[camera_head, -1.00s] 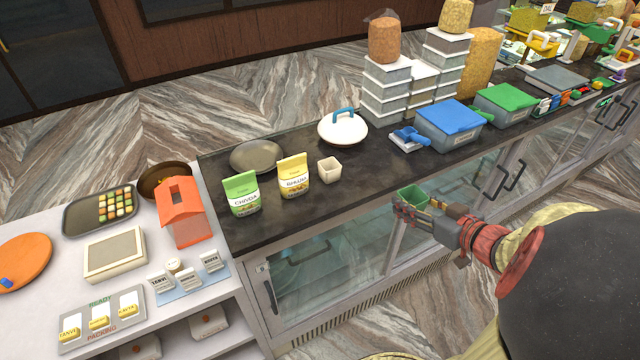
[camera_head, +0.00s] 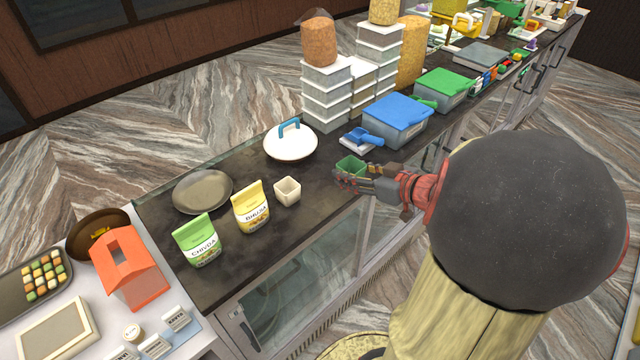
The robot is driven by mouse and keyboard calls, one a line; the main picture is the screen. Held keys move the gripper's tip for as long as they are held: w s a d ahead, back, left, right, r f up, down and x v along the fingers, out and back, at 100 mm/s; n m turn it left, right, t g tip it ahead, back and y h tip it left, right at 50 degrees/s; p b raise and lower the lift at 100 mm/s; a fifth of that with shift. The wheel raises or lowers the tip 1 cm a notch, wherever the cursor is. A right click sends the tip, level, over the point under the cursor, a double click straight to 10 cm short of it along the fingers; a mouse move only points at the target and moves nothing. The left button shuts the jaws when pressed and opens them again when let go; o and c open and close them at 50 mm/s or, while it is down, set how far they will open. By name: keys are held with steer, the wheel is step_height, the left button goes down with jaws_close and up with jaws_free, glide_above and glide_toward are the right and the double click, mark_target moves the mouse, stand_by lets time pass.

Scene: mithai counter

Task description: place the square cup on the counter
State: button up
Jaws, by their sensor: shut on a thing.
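My gripper (camera_head: 354,182) is shut on a green square cup (camera_head: 351,166) and holds it upright near the front edge of the dark counter (camera_head: 240,262). I cannot tell whether the cup touches the counter or hangs above it. A cream square cup (camera_head: 287,191) stands on the counter to the left of my gripper, apart from it. The lower part of the green cup is hidden by my gripper's fingers.
A yellow packet (camera_head: 251,207) and a green packet (camera_head: 197,240) stand left of the cream cup. A grey plate (camera_head: 202,191), a white lid (camera_head: 290,144) with a blue handle and a blue-lidded box (camera_head: 398,120) lie behind. Bare counter shows around the cream cup.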

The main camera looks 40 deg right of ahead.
mark_target(347, 168)
steer(key=w, duration=0.1)
steer(key=w+d+f, duration=0.1)
steer(key=w, duration=0.1)
steer(key=w+f, duration=0.1)
steer(key=shift+w+d+f, duration=0.1)
steer(key=shift+w+d, duration=0.05)
steer(key=shift+w, duration=0.05)
steer(key=w+f, duration=0.1)
steer(key=w+d+f, duration=0.1)
steer(key=f, duration=0.1)
steer(key=w+d+f+b, duration=0.1)
steer(key=w+f, duration=0.1)
steer(key=shift+w, duration=0.1)
steer(key=shift+w+f, duration=0.25)
steer(key=shift+f, duration=0.15)
steer(key=shift+w+d+f, duration=0.1)
steer(key=shift+f, duration=1.5)
steer(key=shift+f, duration=0.15)
steer(key=o, duration=0.9)
steer(key=shift+o, duration=0.5)
